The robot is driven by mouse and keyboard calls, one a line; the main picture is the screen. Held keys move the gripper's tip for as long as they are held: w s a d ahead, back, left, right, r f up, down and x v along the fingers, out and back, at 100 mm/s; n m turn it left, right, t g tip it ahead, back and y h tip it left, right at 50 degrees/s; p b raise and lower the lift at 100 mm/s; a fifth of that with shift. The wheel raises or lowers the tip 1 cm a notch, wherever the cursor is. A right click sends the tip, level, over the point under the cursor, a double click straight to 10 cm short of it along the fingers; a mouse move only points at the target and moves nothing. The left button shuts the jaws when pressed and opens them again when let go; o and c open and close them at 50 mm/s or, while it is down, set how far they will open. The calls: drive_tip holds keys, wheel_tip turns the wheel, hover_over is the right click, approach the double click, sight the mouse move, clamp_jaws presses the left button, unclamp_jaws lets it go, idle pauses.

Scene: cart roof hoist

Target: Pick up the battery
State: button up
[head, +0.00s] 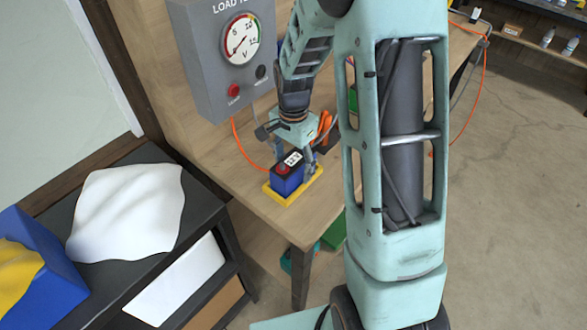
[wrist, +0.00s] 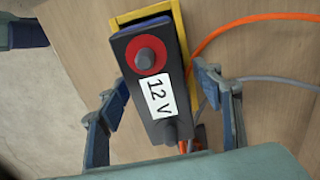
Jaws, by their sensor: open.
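The battery (head: 287,184) is a blue box with a dark top, a red ring around one post and a white label. It stands upright in a yellow tray (head: 279,202) on the wooden bench. In the wrist view the battery (wrist: 142,47) shows a "12 V" label, with the yellow tray's rim (wrist: 117,20) around its far end. My gripper (head: 292,160) is open above the battery. In the wrist view my gripper (wrist: 162,82) has one finger on each side of it, with a visible gap on the right. Contact on the left cannot be told.
A grey load tester (head: 222,75) with a dial stands behind the battery. An orange cable (wrist: 245,25) and a grey cable (wrist: 275,82) run close by. A dark side table with a white cloth (head: 127,210) and a blue bin (head: 50,285) are at left.

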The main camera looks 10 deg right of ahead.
drive_tip(key=shift+c, duration=0.6)
drive_tip(key=c, duration=1.5)
drive_tip(key=shift+w, duration=0.1)
clamp_jaws()
